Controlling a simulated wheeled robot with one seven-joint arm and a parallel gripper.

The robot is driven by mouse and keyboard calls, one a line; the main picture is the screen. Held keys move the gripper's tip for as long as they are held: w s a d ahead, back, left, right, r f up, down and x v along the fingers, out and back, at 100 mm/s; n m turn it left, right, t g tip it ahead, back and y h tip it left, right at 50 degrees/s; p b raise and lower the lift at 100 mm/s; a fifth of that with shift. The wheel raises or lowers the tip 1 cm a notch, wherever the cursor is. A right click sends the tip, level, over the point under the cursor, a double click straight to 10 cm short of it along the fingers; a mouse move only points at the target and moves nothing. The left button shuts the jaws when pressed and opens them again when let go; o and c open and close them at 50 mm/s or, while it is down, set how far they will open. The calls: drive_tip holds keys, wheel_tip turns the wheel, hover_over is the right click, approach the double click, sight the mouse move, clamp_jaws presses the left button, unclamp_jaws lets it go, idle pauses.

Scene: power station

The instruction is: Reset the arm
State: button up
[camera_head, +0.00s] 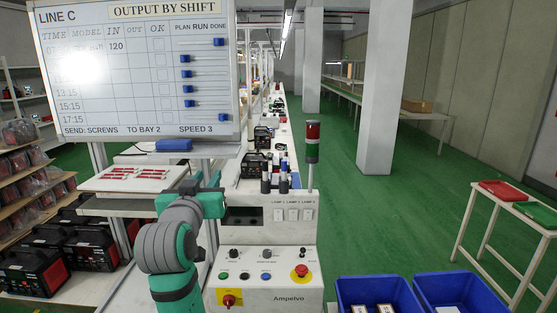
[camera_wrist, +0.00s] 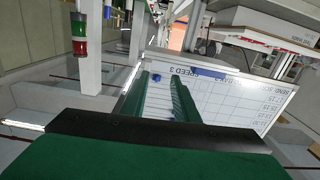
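My arm, grey and teal, rises at the lower left in the head view, bent in front of the control panel (camera_head: 265,283). My gripper (camera_head: 207,184) is at its upper end, just below the whiteboard (camera_head: 140,75). In the wrist view, the two green fingers of my gripper (camera_wrist: 161,82) stand apart with nothing held between them. How far the fingertips are from the board is hard to tell.
A red and green signal light (camera_head: 312,140) stands on the panel, which has an emergency-stop button (camera_head: 300,271). Blue bins (camera_head: 378,291) stand at lower right. A white table (camera_head: 500,208) holds red and green trays. Shelves with black-red devices (camera_head: 35,270) stand left. Green floor is open at right.

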wheel_tip(320, 180, down, 14)
drive_tip(key=d, duration=0.2)
drive_tip(key=s+d+f+n, duration=0.1)
drive_tip(key=s+d+f, duration=0.1)
drive_tip(key=s+f, duration=0.5)
drive_tip(key=s+d+f+g+y, duration=0.1)
drive_tip(key=s+d+f, duration=0.2)
drive_tip(key=f, duration=0.8)
drive_tip(key=s+d+f+n, duration=0.1)
drive_tip(key=s+d+f, duration=0.1)
drive_tip(key=s+f, duration=0.5)
drive_tip(key=s+d+f+m+g, duration=0.1)
drive_tip(key=s+d+f, duration=0.1)
drive_tip(key=s+f, duration=0.45)
drive_tip(key=s+d+f, duration=0.3)
drive_tip(key=s+f, duration=0.1)
drive_tip(key=s, duration=0.5)
drive_tip(key=s+d+r, duration=0.1)
drive_tip(key=s, duration=0.8)
drive_tip(key=s+d+r+m+h, duration=0.1)
drive_tip(key=s+d, duration=0.1)
drive_tip(key=s, duration=0.8)
drive_tip(key=shift+s+r+m, duration=0.2)
drive_tip(key=shift+r+m, duration=0.1)
drive_tip(key=shift+d, duration=0.1)
